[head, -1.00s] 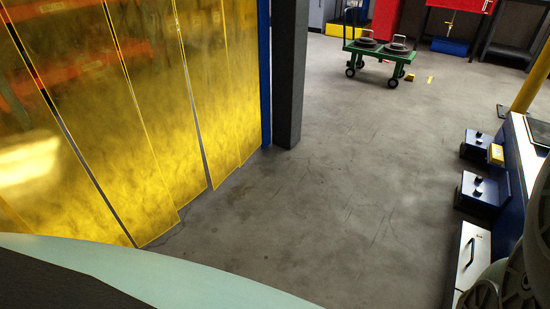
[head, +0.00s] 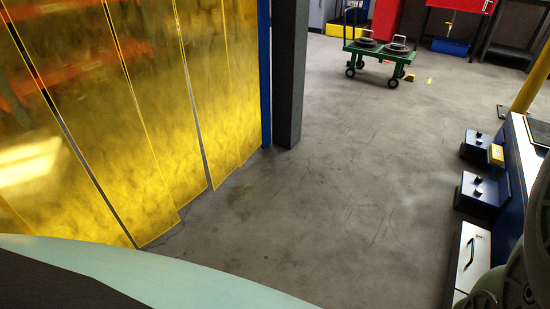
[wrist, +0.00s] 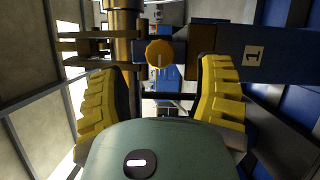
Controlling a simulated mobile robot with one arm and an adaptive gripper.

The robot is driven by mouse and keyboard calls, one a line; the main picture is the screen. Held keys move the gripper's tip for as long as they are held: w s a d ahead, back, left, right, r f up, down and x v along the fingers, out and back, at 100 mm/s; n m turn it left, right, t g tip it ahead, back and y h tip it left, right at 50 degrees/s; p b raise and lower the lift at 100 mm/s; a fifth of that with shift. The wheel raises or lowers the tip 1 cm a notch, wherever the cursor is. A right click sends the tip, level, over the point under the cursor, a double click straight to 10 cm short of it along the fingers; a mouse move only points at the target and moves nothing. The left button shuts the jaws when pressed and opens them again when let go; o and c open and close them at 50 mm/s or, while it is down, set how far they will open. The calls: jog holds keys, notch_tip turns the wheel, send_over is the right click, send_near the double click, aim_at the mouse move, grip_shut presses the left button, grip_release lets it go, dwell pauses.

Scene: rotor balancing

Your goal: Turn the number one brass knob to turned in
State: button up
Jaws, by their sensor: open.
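The number one brass knob (wrist: 159,54) shows in the wrist view as a small scalloped orange-gold knob with a pale line running down from it. The head view shows neither the knob nor my gripper's fingers.
In the wrist view, a brass-coloured shaft (wrist: 123,28) stands close to the left finger. In the head view, blue boxes (head: 484,188) line the bench at right, yellow strip curtains (head: 130,110) hang at left, and a green cart (head: 382,52) stands behind. The floor between is clear.

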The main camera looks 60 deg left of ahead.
jog(key=a, duration=0.7)
jog(key=shift+w, duration=0.15)
